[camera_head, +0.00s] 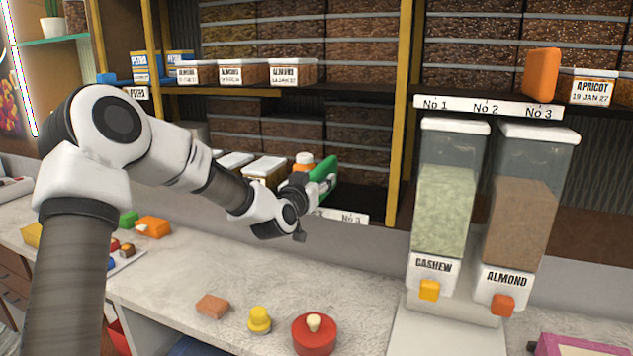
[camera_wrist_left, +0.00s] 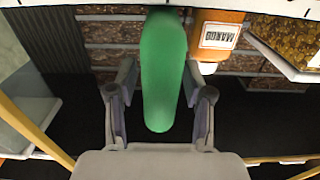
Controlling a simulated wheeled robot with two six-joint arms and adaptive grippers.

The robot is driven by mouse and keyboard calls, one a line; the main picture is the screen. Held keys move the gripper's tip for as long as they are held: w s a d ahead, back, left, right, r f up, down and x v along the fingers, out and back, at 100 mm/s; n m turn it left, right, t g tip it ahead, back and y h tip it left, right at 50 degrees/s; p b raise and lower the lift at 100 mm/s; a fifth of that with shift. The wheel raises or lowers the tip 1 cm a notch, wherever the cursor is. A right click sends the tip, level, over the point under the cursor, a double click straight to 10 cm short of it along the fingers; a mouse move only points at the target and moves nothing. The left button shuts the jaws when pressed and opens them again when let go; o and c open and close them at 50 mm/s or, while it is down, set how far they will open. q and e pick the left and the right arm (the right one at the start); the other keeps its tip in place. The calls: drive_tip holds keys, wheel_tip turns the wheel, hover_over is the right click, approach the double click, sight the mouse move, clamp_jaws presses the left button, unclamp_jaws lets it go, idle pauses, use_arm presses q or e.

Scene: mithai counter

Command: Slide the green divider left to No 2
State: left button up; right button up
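The green divider (camera_head: 325,170) stands on the lower shelf, just left of the visible No 3 on its label strip (camera_head: 350,217); the arm hides the strip's left part. My left gripper (camera_head: 318,187) is at the divider. In the left wrist view the divider (camera_wrist_left: 163,75) lies between the fingers of the left gripper (camera_wrist_left: 161,75), with gaps visible along the pads. The fingertips are close to its sides; contact is unclear. My right gripper is not in view.
An orange divider (camera_head: 541,75) stands above No 3 on the upper shelf. Cashew (camera_head: 444,205) and almond (camera_head: 517,220) dispensers stand right. The counter holds a red lidded pot (camera_head: 314,338).

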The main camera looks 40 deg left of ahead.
use_arm(q)
drive_tip(key=shift+s+a+f, duration=0.1)
drive_tip(key=shift+s+a, duration=0.05)
drive_tip(key=v, duration=1.1)
drive_tip(key=shift+s, duration=0.35)
drive_tip(key=shift+f, duration=0.1)
